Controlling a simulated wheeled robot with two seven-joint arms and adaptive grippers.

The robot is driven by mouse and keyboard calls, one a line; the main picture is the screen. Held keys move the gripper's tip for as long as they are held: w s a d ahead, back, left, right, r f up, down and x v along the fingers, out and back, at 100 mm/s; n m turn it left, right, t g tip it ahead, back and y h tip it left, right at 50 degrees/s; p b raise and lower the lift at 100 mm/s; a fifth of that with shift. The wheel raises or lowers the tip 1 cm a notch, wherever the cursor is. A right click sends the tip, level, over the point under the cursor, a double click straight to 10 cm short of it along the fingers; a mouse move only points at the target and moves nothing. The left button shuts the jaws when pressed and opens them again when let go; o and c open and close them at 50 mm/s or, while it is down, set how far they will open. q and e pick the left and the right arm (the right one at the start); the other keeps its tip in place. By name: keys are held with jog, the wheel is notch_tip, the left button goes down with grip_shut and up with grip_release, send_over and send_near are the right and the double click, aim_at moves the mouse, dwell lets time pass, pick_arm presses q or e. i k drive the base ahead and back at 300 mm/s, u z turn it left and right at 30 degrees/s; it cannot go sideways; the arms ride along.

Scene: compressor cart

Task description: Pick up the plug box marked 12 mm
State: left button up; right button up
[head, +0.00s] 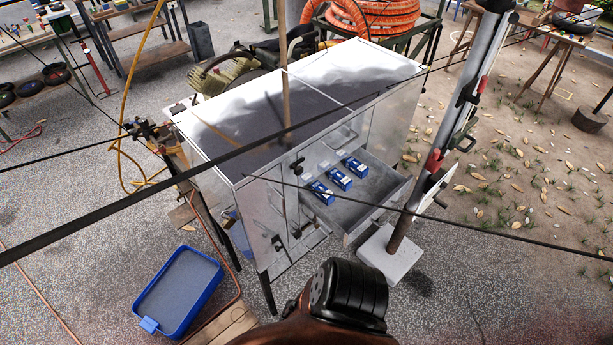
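Three small blue boxes with pale labels lie in a row in an open drawer (375,205) of the grey metal cart (400,110). The near box (322,192) is at the left, the middle box (340,179) is beside it, and the far box (355,167) is deepest to the right. Their markings are too small to read, so I cannot tell which is marked 12 mm. Neither of my grippers is in view.
A post on a pale block (392,255) stands close to the drawer's right front. A blue tray (180,290) lies on the ground at the left. Thin dark cables cross the view in front of the cart. Orange hose coils (375,18) sit behind it.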

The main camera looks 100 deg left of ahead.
aim_at(327, 201)
jog(key=u, duration=3.1)
